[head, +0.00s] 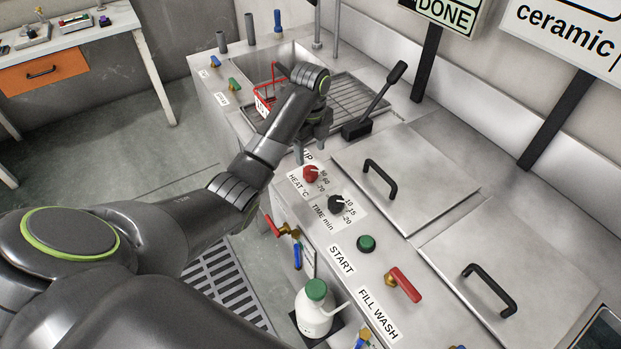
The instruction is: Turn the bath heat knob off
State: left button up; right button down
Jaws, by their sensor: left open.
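The heat knob (311,173) is red and sits on the bath's sloped front panel. The label HEAT °C and a scale with 60 and 70 are printed around it; its exact setting is too small to read. My left gripper (312,152) is open and points down just above and behind the knob, apart from it as far as I can tell. The arm hides part of the panel's upper label. My right gripper is not in view.
The black time knob (336,204), green START button (366,243) and red-handled FILL WASH valve (403,285) lie along the panel. A black lever (381,101) rises behind the gripper. Two lids have black handles. A white bottle (314,311) stands at the front.

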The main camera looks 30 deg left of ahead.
aim_at(310, 170)
pick_arm(q)
notch_tip(310, 170, down, 9)
jog(key=shift+r, duration=0.2)
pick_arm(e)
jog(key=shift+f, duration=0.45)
